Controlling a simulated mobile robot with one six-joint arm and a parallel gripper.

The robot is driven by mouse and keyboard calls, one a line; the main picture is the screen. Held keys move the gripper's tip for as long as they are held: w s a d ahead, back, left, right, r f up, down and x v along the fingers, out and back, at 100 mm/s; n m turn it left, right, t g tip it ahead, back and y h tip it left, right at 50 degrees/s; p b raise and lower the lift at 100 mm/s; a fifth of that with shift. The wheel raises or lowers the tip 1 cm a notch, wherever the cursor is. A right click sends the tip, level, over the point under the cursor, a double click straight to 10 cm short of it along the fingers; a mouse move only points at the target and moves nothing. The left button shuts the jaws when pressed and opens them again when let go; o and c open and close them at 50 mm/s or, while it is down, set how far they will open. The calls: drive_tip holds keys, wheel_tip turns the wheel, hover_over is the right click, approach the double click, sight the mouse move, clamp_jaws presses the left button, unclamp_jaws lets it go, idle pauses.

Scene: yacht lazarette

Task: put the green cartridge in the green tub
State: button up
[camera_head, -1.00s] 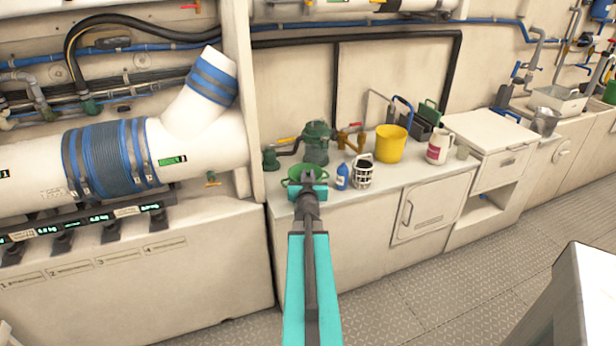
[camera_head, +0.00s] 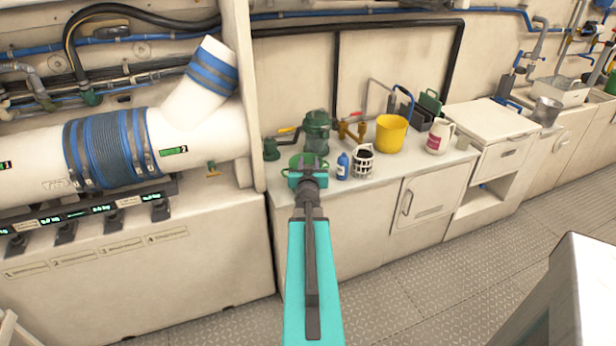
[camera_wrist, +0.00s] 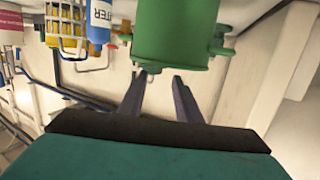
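My gripper (camera_head: 307,172) is over the front edge of the workbench, in front of the green tub (camera_head: 296,163), which it partly hides. In the wrist view my gripper's fingers (camera_wrist: 161,76) are apart with nothing between them. That view is turned upside down. A large green round body (camera_wrist: 175,30) fills its top middle, just beyond the fingertips; I cannot tell for sure whether it is the tub. A green lidded vessel (camera_head: 316,132) stands behind the tub. I cannot single out the green cartridge; the tub's inside is hidden.
A blue bottle (camera_head: 343,166) and a white basket (camera_head: 363,160) stand close on the right. A yellow bucket (camera_head: 391,133) and a white jug (camera_head: 439,136) are farther right. A wall post (camera_head: 243,100) and a thick white pipe (camera_head: 200,138) bound the left side.

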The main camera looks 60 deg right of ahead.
drive_tip(key=p+v, duration=0.5)
drive_tip(key=shift+r, duration=0.1)
idle(0.3)
drive_tip(key=a+p, duration=0.1)
drive_tip(key=p, duration=0.2)
drive_tip(key=shift+s+p, duration=0.3)
drive_tip(key=shift+s+a+r+p, duration=0.15)
drive_tip(key=shift+a+p, duration=0.2)
drive_tip(key=shift+p, duration=0.5)
drive_tip(key=p+v, duration=0.4)
drive_tip(key=p, duration=0.5)
drive_tip(key=shift+s+a, duration=0.25)
drive_tip(key=shift+a, duration=0.1)
